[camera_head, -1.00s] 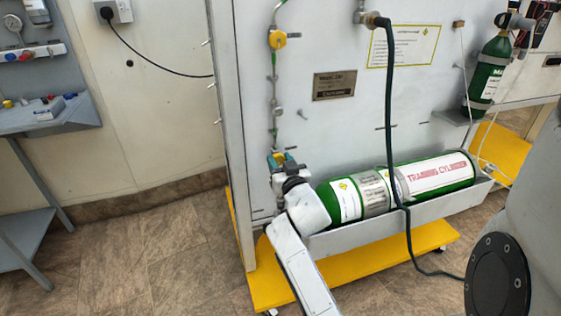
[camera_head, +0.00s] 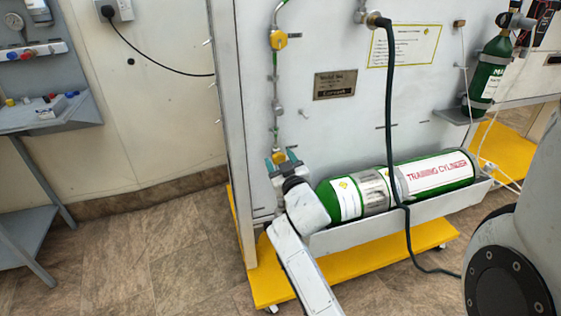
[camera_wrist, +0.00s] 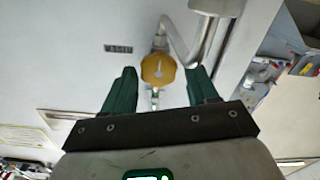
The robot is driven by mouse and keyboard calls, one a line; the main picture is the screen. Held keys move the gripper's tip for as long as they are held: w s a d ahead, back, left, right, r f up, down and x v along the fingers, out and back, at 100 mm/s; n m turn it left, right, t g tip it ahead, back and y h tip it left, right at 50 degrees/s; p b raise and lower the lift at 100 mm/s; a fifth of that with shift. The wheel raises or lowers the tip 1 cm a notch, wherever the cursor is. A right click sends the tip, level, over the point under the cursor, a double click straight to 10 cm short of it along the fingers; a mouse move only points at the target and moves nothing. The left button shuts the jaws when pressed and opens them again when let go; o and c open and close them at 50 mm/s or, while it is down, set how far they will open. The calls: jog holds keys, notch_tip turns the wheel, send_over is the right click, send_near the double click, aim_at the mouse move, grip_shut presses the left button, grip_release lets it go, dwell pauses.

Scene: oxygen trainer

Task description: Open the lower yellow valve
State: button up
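The lower yellow valve (camera_head: 279,157) is a small round knob on the thin pipe near the left side of the grey panel, partly hidden by my gripper. In the wrist view the yellow knob (camera_wrist: 158,69) shows with a pale mark on its face. My gripper (camera_head: 279,163) has two teal fingers. It is open, with one finger on each side of the knob. In the wrist view, gaps show between the fingers (camera_wrist: 162,80) and the knob; I see no clear contact. Another yellow valve (camera_head: 278,40) sits higher on the same pipe.
A green training cylinder (camera_head: 437,174) lies in a grey trough right of my gripper. A dark hose (camera_head: 390,120) hangs in front of it. The yellow base (camera_head: 345,274) sticks out below. A bent metal pipe (camera_wrist: 176,38) runs close to the knob.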

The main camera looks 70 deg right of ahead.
jog(key=shift+o, duration=0.7)
jog(key=p+v, duration=0.2)
jog(key=v, duration=0.9)
jog(key=shift+p, duration=0.35)
jog(key=shift+d, duration=0.1)
